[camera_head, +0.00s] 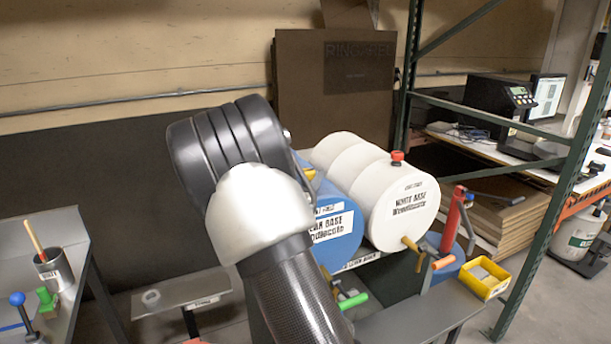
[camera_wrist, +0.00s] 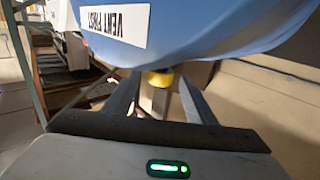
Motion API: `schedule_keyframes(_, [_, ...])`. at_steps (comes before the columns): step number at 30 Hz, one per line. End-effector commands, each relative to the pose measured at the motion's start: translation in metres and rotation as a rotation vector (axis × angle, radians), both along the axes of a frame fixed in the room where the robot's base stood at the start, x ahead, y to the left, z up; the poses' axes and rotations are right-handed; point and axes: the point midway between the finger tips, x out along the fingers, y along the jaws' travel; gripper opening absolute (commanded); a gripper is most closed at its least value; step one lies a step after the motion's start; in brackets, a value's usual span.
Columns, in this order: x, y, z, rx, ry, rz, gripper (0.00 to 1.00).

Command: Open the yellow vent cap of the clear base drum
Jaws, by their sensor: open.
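The clear base drum (camera_head: 338,235) is blue and lies on its side, partly hidden behind my arm in the head view. Its blue side and a white "VENT FIRST" label fill the top of the wrist view (camera_wrist: 205,30), label upside down. The yellow vent cap (camera_wrist: 160,79) shows at the drum's edge in the wrist view. A bit of yellow also shows beside my arm in the head view (camera_head: 310,173). My gripper (camera_wrist: 158,84) is open, its fingers either side of the cap in the picture; contact cannot be told. My arm hides the gripper in the head view.
A white base drum (camera_head: 400,210) with a red cap (camera_head: 397,157) lies right of the blue one. A yellow tray (camera_head: 485,279) and a red-handled tool (camera_head: 452,218) are in front of it. A green rack post (camera_head: 570,170) stands at right.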

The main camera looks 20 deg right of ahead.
Motion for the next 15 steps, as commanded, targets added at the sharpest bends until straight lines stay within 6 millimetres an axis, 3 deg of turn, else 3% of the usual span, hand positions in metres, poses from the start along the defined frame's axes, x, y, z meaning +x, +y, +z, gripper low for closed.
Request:
schedule_keyframes(11, [0.0063, -0.0057, 0.0000, -0.001, 0.001, 0.001, 0.51])
schedule_keyframes(15, [0.0061, -0.0056, -0.0001, -0.001, 0.001, 0.001, 0.32])
